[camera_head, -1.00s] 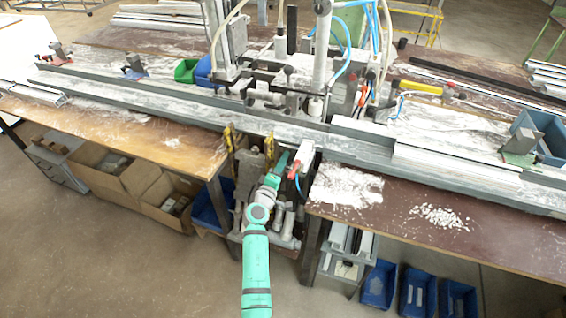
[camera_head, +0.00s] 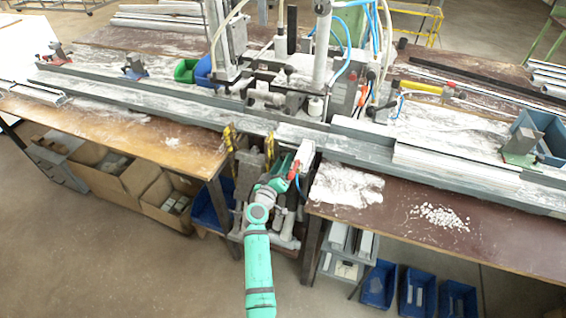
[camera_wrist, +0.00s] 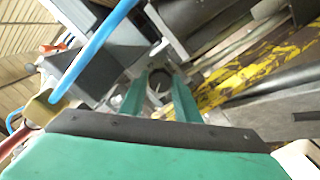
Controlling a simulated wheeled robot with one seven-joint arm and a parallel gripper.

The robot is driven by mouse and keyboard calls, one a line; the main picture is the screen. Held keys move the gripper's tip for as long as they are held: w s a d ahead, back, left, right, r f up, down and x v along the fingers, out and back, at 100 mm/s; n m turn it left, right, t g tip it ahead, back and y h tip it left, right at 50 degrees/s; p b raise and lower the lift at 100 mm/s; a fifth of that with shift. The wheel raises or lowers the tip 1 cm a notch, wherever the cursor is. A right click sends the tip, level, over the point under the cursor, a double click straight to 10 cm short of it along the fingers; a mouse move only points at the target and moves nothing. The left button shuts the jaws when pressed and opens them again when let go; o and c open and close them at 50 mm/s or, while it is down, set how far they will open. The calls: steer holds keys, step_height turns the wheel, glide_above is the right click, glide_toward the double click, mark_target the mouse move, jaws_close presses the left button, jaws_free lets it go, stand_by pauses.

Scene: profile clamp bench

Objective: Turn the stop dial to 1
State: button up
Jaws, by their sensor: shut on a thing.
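In the wrist view, the two green fingers of my gripper (camera_wrist: 158,98) point away from the camera. Between their tips is a dark round part with a pale mark, which looks like the stop dial (camera_wrist: 160,77). The fingers are closed on its sides. The number at the dial's mark is too small and blurred to read. In the head view, my arm reaches to the machine's front under the profile rail, in the gap between the two benches. The dial and fingertips cannot be made out clearly there.
A blue hose (camera_wrist: 92,50) crosses close in the wrist view, and a yellow-black striped bar (camera_wrist: 255,70) lies right of the fingers. In the head view, the left bench (camera_head: 120,130) and right bench (camera_head: 460,250) flank the gap. Blue bins (camera_head: 418,290) stand at lower right.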

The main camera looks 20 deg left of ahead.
steer(key=shift+f, duration=0.1)
stand_by(0.3)
steer(key=o, duration=1)
steer(key=shift+o, duration=0.2)
steer(key=s, duration=1.1)
steer(key=shift+a, duration=0.2)
